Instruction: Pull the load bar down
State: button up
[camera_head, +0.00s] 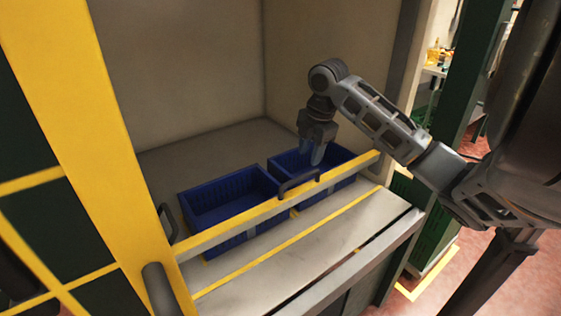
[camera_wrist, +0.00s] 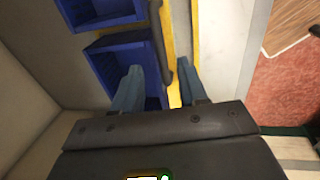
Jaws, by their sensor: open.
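The load bar (camera_head: 240,219) is a yellow bar running across the front of the bay, with a dark handle (camera_head: 299,182) on it. In the wrist view the yellow bar (camera_wrist: 168,32) runs up the picture, with the dark handle (camera_wrist: 160,50) beside it. My gripper (camera_head: 312,160) is open and points down over the right blue crate, close to the handle. In the wrist view my gripper's fingers (camera_wrist: 158,85) stand apart, with the bar and the handle's lower end between them. I cannot tell whether either finger touches the handle.
Two blue crates, the left one (camera_head: 196,205) and the right one (camera_head: 345,156), stand behind the bar. A pale ledge with a yellow line (camera_head: 250,285) lies in front. A yellow post (camera_head: 80,90) rises at left, and a green post (camera_head: 468,70) at right.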

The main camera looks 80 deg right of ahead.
aim_at(304, 175)
jog(key=shift+w+d+f+p, duration=0.15)
jog(key=shift+w+f, duration=0.05)
jog(key=shift+f, duration=1.05)
jog(key=shift+w+d+f+p, duration=0.1)
jog(key=shift+w+d+f, duration=0.1)
jog(key=shift+f, duration=1.1)
jog(key=shift+w+d+f+p, duration=0.1)
jog(key=shift+w+f+p, duration=0.1)
jog(key=shift+f, duration=1.05)
grip_shut()
